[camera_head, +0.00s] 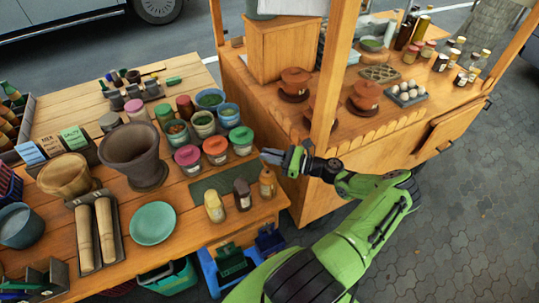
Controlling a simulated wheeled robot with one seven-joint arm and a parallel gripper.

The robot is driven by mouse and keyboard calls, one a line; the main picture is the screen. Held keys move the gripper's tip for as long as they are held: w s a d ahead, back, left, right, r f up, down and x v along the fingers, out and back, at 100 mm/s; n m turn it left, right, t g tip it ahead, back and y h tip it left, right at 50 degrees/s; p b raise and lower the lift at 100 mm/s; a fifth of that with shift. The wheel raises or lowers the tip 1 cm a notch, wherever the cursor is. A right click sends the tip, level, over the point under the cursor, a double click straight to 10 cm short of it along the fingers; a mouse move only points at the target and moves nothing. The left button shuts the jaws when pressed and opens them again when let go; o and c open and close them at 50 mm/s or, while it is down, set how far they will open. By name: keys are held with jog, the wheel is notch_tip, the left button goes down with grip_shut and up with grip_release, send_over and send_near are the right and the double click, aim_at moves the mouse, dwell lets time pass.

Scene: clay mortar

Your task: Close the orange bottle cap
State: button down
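A small orange bottle (267,185) stands upright at the right end of the row on the front right part of the wooden table (185,222). Its top is too small to tell whether the cap is open or shut. A yellow bottle (214,207) and a dark brown bottle (242,195) stand to its left. My gripper (272,156) is just above and behind the orange bottle in the picture, apart from it, pointing left. I see nothing held in it, but the finger gap is unclear.
Jars with pink, orange and green lids (215,147) stand left of my gripper. A green mat (221,178) lies behind the bottles. A clay mortar (133,155) and a green plate (153,223) stand farther left. A wooden stall post (330,80) rises close to my gripper.

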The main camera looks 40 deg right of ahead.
jog(key=shift+a, duration=0.1)
dwell(0.3)
jog(key=n, duration=0.1)
jog(key=a+n+b, duration=0.1)
jog(key=n, duration=0.1)
jog(key=s+a+n+b, duration=0.1)
jog(key=shift+s+f+n, duration=0.1)
jog(key=shift+f+n, duration=0.25)
jog(key=shift+n, duration=0.05)
jog(key=n+b, duration=0.1)
jog(key=a+f+n, duration=0.1)
jog(key=n, duration=0.1)
jog(key=s+n+b, duration=0.1)
jog(key=shift+a+f+b, duration=0.3)
jog(key=shift+a, duration=0.1)
jog(key=shift+s+a+f+n+b, duration=0.1)
jog(key=shift+a+f+n+b, duration=0.15)
jog(key=shift+f+n+b, duration=0.7)
jog(key=shift+s+a+f+n+b, duration=0.15)
jog(key=shift+a+f+n+b, duration=0.1)
jog(key=shift+n+b, duration=1.25)
jog(key=shift+s+a+f+n+b, duration=0.15)
jog(key=shift+f+n+b, duration=0.5)
jog(key=shift+n, duration=1.1)
jog(key=c, duration=1.3)
grip_release()
jog(key=shift+o, duration=0.2)
